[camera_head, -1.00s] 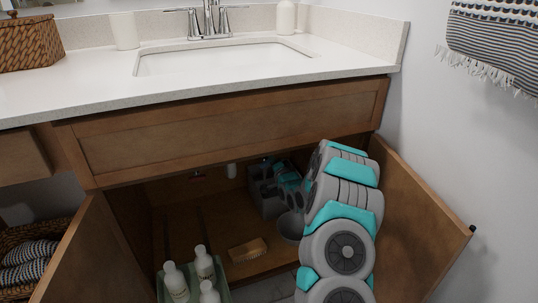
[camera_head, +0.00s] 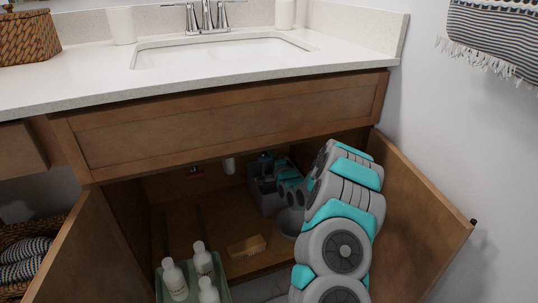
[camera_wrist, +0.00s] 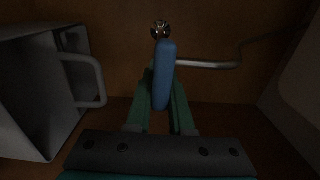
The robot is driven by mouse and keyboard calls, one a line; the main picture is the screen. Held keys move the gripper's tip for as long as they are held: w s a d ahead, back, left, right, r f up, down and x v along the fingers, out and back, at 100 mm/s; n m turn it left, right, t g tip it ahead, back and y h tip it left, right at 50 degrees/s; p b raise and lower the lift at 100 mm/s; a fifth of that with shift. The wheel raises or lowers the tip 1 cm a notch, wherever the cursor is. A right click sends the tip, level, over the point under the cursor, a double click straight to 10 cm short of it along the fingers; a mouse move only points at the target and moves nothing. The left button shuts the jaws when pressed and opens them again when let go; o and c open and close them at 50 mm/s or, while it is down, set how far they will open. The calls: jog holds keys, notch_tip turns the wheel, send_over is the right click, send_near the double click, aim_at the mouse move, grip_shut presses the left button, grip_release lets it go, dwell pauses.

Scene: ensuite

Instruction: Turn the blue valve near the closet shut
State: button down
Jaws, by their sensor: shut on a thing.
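The blue valve handle (camera_wrist: 165,80) is a long blue lever in the wrist view. It points down toward me from a round metal fitting (camera_wrist: 160,30) on the cabinet's back wall. The green fingers of my gripper (camera_wrist: 163,92) stand on both sides of the lever and are shut on it. In the head view, my arm reaches into the open cabinet under the sink. The fingertips and the valve are too hidden there to make out clearly.
A grey caddy with a handle (camera_wrist: 35,85) stands close left of my gripper. A metal pipe (camera_wrist: 210,65) runs right from the valve. A brush (camera_head: 247,246), a tray of white bottles (camera_head: 203,262) and the open right door (camera_head: 415,205) are around my arm.

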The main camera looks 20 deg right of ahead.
jog(key=c, duration=0.8)
grip_release()
jog(key=shift+s, duration=0.1)
jog(key=s, duration=0.7)
jog(key=shift+s, duration=0.3)
